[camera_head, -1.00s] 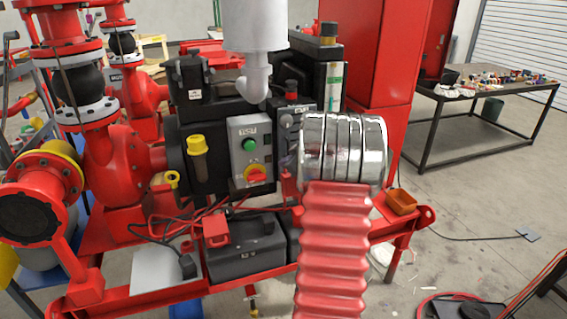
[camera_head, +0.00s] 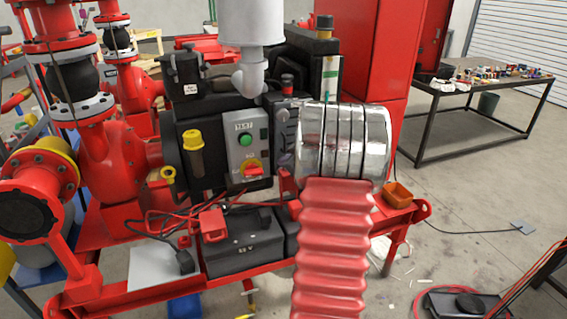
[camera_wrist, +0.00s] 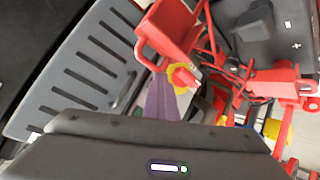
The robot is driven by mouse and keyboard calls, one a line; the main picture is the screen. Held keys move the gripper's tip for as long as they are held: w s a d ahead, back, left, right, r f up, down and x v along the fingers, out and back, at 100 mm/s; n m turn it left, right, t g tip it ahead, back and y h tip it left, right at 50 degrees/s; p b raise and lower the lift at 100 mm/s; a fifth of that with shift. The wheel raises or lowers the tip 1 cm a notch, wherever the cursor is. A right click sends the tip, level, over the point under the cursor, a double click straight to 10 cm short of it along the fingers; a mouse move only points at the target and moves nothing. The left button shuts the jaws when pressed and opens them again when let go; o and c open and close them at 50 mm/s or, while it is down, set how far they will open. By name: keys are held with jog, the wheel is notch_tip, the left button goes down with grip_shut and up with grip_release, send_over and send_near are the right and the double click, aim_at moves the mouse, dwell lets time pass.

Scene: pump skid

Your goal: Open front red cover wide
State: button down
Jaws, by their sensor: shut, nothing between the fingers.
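A red box-like cover (camera_head: 212,222) sits on top of the black battery (camera_head: 243,246), low on the front of the skid, and looks closed. Red cables run beside it. In the wrist view a red piece with a loop (camera_wrist: 170,35) shows at the top, close to red cables and a black box marked with a plus; I cannot tell for sure whether it is that cover. My gripper (camera_wrist: 150,130) is the dark shape along the bottom of the wrist view, shut and empty, apart from the red piece as far as I see. In the head view my arm hides it.
A grey control box (camera_head: 246,150) with a green button and red-yellow switch stands above the battery. A grey slotted panel (camera_wrist: 80,75) fills the wrist view's left.

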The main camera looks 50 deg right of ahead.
jog(key=shift+w+d+f, duration=0.15)
jog(key=shift+d+f, duration=0.2)
dwell(0.3)
jog(key=s+a+r, duration=0.3)
jog(key=s+r, duration=0.1)
jog(key=r, duration=0.3)
jog(key=shift+s+a+r, duration=0.3)
jog(key=shift+s+a, duration=0.1)
dwell(0.8)
